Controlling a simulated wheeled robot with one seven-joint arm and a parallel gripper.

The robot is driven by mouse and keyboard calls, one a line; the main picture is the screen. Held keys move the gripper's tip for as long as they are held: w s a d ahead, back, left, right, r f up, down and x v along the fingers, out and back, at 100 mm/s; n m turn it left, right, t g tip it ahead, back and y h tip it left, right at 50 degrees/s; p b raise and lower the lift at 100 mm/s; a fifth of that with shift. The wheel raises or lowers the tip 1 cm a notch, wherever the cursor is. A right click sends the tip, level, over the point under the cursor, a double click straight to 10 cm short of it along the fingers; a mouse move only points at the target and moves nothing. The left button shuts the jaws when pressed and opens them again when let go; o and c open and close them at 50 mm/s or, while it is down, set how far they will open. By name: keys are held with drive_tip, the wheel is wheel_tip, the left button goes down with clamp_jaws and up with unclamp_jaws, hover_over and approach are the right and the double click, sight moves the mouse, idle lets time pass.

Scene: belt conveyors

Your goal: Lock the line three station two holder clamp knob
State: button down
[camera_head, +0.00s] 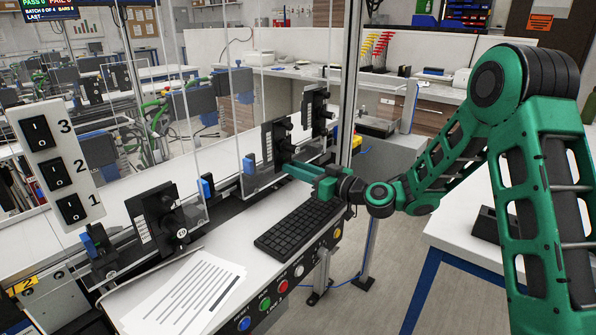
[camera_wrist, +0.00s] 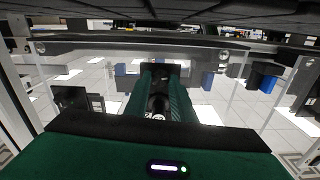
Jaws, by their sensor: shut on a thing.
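My green gripper (camera_head: 290,169) reaches in from the right to the middle black holder (camera_head: 270,142) on the line. Its fingers are shut on a dark part at that holder, seemingly the clamp knob. In the wrist view, the two green fingers (camera_wrist: 160,90) point away from me, with the dark knob (camera_wrist: 158,104) between them. The fingers mostly hide the knob, so I cannot tell its turn angle. A nearer black holder (camera_head: 160,218) with a round numbered tag and a farther one (camera_head: 317,110) stand along the same line.
Clear panels (camera_head: 228,140) and a metal post (camera_head: 351,80) stand close to my gripper. A black keyboard (camera_head: 298,228), a printed sheet (camera_head: 187,296) and coloured buttons (camera_head: 265,303) lie along the front ledge. A switch panel (camera_head: 55,165) marked 1 to 3 is at left. A white table (camera_head: 465,225) is at right.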

drive_tip(key=shift+m, duration=0.4)
drive_tip(key=m, duration=0.4)
drive_tip(key=shift+w+d+m, duration=0.1)
drive_tip(key=shift+m, duration=0.2)
drive_tip(key=m, duration=0.4)
drive_tip(key=shift+m, duration=0.3)
drive_tip(key=m, duration=0.5)
drive_tip(key=shift+f, duration=0.15)
drive_tip(key=shift+m, duration=2.5)
drive_tip(key=c, duration=1.5)
unclamp_jaws()
drive_tip(key=shift+w+f, duration=0.1)
